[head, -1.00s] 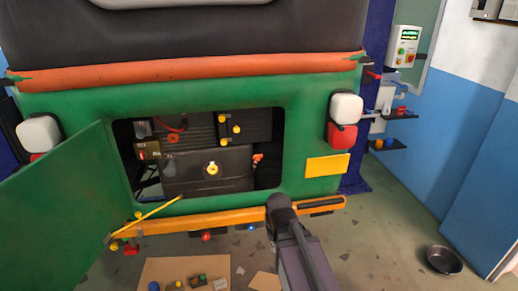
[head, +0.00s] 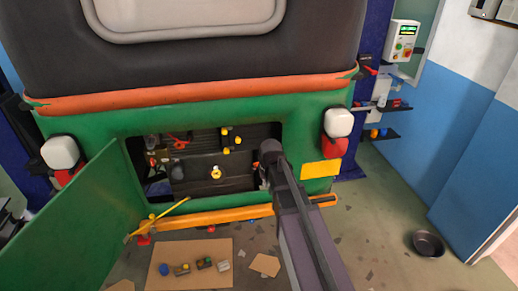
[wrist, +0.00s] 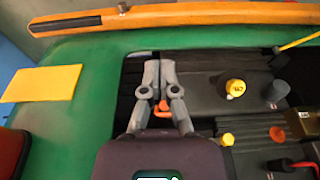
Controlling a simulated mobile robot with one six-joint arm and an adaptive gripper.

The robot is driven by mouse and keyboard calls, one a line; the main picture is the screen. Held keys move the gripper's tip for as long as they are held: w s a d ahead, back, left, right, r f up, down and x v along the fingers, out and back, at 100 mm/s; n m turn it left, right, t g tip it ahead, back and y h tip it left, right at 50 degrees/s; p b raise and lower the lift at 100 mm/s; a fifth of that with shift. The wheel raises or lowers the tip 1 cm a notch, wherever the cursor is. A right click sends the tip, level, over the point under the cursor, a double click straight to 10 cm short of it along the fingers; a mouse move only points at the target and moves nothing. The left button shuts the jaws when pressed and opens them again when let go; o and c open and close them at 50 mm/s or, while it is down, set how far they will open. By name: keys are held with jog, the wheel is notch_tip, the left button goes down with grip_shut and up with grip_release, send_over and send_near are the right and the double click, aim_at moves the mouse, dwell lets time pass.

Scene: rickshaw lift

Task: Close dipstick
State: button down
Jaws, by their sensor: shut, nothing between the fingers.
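My gripper (wrist: 157,66) is over the right part of the rickshaw's open engine bay in the wrist view, its two grey fingers close together with nothing held. A small orange handle (wrist: 163,109), likely the dipstick, shows between the finger bases, below the fingers. I cannot tell whether they touch it, or whether it is fully seated. In the head view my arm covers the right side of the bay and largely hides this handle. The dark engine block (head: 200,178) carries a yellow cap (head: 216,172), also in the wrist view (wrist: 235,88).
The green flap (head: 85,225) hangs open at the left. An orange bumper (head: 225,215) runs below the bay, with a thin yellow rod (head: 165,210) at its left. A cardboard sheet (head: 190,275) with small parts and a black bowl (head: 428,243) lie on the floor.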

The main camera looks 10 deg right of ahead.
jog(key=w+r+t+p, duration=0.1)
jog(key=w+r+p, duration=0.9)
jog(key=r, duration=0.3)
jog(key=shift+w+d+r+t+p, duration=0.2)
jog(key=shift+w+r+t+p, duration=0.15)
jog(key=shift+p, duration=0.4)
jog(key=shift+f, duration=0.2)
jog(key=s+b+x, duration=0.1)
jog(key=b+x, duration=1.2)
jog(key=shift+f, duration=0.4)
jog(key=shift+w+a, duration=0.15)
jog(key=shift+w, duration=0.05)
